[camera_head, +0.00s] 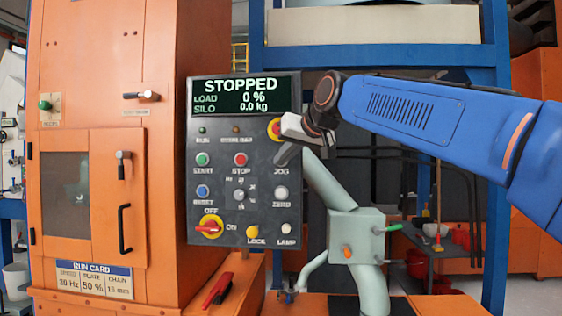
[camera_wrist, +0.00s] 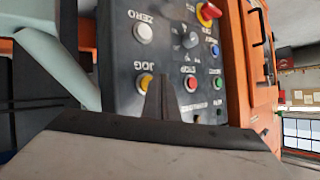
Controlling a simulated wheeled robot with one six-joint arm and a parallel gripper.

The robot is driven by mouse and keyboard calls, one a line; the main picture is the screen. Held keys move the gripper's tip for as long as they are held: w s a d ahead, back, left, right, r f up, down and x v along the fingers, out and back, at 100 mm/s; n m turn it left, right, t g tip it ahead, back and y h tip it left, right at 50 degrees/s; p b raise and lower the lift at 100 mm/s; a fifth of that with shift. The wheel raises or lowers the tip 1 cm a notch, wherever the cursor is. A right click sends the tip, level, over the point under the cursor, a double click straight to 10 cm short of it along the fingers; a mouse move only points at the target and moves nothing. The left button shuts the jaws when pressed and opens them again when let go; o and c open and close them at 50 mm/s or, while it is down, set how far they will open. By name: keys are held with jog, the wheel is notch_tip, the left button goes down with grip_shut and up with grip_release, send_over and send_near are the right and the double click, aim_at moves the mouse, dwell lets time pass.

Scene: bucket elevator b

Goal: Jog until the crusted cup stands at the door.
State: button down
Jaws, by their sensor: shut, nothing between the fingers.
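The control panel (camera_head: 222,160) reads STOPPED, load 0 % and silo 0.0 kg. My gripper (camera_head: 281,160) is shut and empty, with its tips in front of the panel by the JOG label, hiding the button there. In the wrist view the closed fingertips (camera_wrist: 163,82) overlap the edge of the yellow JOG button (camera_wrist: 145,80); I cannot tell whether they touch it. The orange casing's door (camera_head: 105,195) is shut, with a dark window (camera_head: 66,194). No cup can be made out clearly through it.
START (camera_head: 202,159), STOP (camera_head: 240,159) and ZERO (camera_head: 281,192) buttons sit near JOG. A red emergency stop (camera_head: 274,129) is above it, partly behind my gripper. A red rotary switch (camera_head: 209,228) is low on the panel. A pale green pipe (camera_head: 325,185) runs just right of the panel.

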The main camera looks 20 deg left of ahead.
jog(key=shift+w, duration=0.15)
jog(key=shift+w+a, duration=0.1)
jog(key=shift+w, duration=0.15)
jog(key=shift+w+a, duration=0.1)
jog(key=shift+w, duration=0.3)
dwell(0.9)
jog(key=shift+s, duration=0.1)
jog(key=shift+s+d, duration=0.2)
jog(key=shift+s, duration=0.5)
jog(key=shift+s, duration=0.1)
jog(key=s, duration=0.2)
jog(key=s+d, duration=0.1)
jog(key=s, duration=0.1)
jog(key=shift+s, duration=0.35)
jog(key=shift+d, duration=0.15)
dwell(0.6)
